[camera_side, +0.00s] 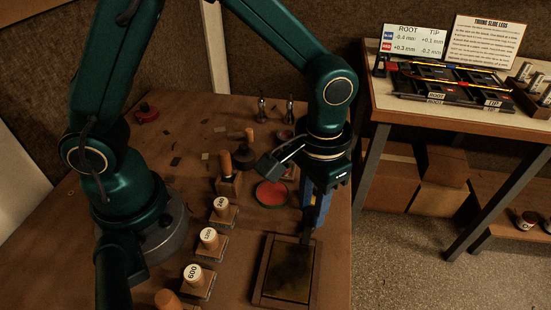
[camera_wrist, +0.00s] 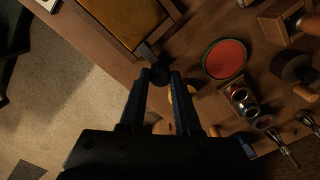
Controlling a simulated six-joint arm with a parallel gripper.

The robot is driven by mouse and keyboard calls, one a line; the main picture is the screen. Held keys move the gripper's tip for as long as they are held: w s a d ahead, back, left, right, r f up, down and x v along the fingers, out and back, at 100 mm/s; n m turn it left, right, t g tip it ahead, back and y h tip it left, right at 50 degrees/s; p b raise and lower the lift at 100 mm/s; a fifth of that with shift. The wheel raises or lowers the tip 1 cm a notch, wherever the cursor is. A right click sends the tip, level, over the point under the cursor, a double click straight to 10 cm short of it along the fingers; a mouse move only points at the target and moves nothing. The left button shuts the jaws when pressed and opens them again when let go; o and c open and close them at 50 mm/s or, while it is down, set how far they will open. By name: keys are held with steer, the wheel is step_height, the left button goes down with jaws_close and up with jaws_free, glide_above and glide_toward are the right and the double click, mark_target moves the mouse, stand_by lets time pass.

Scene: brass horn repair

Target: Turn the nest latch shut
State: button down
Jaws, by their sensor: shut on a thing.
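The nest (camera_side: 256,285) is a wooden frame around a dark brownish plate at the front edge of the bench. It also shows at the top of the wrist view (camera_wrist: 165,30). A small dark knob at the nest's corner, which looks like the nest latch (camera_wrist: 160,74), sits between my fingertips. My gripper (camera_side: 306,232) points down at the nest's far right corner and is shut on this knob. In the wrist view my gripper's fingers (camera_wrist: 160,82) flank it closely. In the side view my fingers hide the latch, and its turn angle cannot be told.
A red round pad (camera_side: 271,193) lies behind the nest. Several white-topped numbered stamps (camera_side: 208,239) on wooden blocks stand to its left. A side table (camera_side: 460,113) with a dark rack (camera_side: 450,82) and signs is at the right. The bench edge lies just right of the nest.

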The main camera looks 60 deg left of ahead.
mark_target(312, 210)
steer(key=shift+n, duration=0.4)
steer(key=c, duration=0.6)
jaws_free()
steer(key=shift+r, duration=2.6)
